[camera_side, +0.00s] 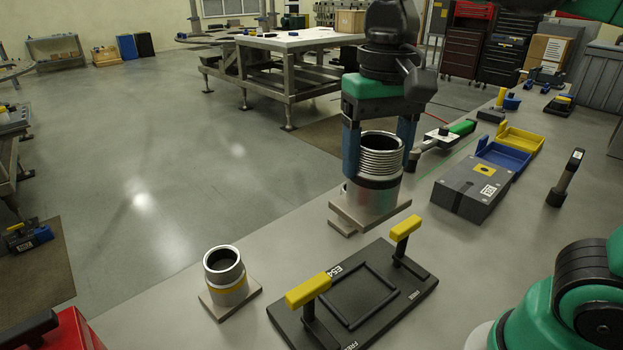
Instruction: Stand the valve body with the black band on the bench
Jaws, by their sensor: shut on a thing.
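The valve body with the black band (368,198) is a metal cylinder with a threaded top and a square base plate. It is upright between the fingers of my gripper (379,160), which is shut on it from both sides. The band shows dark below the threads, partly hidden by the fingers. I cannot tell whether its base touches the bench (480,260) or is a little above it. A second valve body with a yellow band (226,284) stands upright on its square base on the bench at the lower left.
A black plate (420,285) with two yellow-topped handles and a square frame lies in front of my gripper. To the right are a grey block (472,190), blue and yellow trays (520,142), a green-handled tool (445,134) and a dark upright tool (565,178).

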